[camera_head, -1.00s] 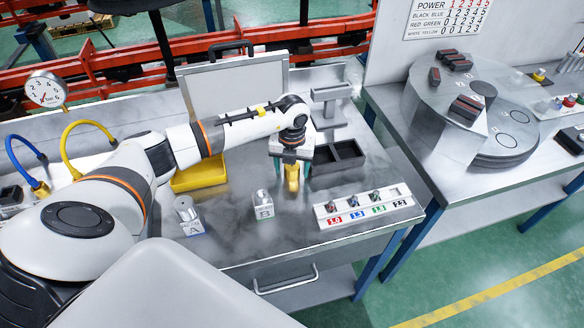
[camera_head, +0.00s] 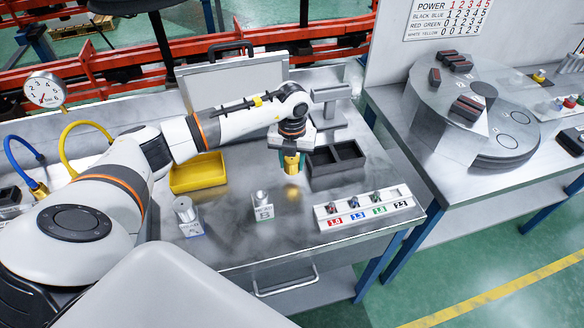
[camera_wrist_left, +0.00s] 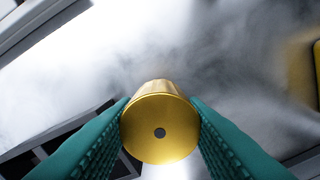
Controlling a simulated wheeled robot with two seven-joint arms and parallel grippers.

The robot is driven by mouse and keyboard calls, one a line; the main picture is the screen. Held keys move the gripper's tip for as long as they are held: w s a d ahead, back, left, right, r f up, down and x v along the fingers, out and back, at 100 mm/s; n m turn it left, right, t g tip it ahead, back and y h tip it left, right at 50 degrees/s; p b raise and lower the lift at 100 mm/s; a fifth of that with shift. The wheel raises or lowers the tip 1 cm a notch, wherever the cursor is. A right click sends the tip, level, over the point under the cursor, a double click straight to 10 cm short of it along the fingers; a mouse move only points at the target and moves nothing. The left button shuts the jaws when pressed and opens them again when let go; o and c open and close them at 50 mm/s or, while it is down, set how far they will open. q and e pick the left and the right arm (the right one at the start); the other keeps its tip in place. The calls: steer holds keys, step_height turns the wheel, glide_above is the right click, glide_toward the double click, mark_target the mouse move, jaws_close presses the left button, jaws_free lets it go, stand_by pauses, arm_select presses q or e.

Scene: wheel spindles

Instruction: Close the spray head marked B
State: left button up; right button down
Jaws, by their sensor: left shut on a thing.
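The spray head marked B (camera_head: 263,207) stands upright on the bench, a silver cylinder on a small labelled block. My left gripper (camera_head: 291,163) is shut on a gold cylindrical cap (camera_head: 291,168) and holds it above the bench, behind and to the right of B, apart from it. In the left wrist view the gold cap (camera_wrist_left: 160,130) sits between the two green fingers, its round face with a dark centre hole towards the camera. A similar spray head marked A (camera_head: 187,216) stands to the left of B. My right gripper is not in view.
A yellow tray (camera_head: 198,186) lies left of my gripper, and a black two-part box (camera_head: 311,169) is close on its right. A white holder (camera_head: 402,209) with several small nozzles lies at the front right. The bench around B is clear.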

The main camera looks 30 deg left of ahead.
arm_select(q)
step_height(320, 180, up, 7)
steer(key=shift+r+b, duration=0.1)
steer(key=shift+b, duration=0.45)
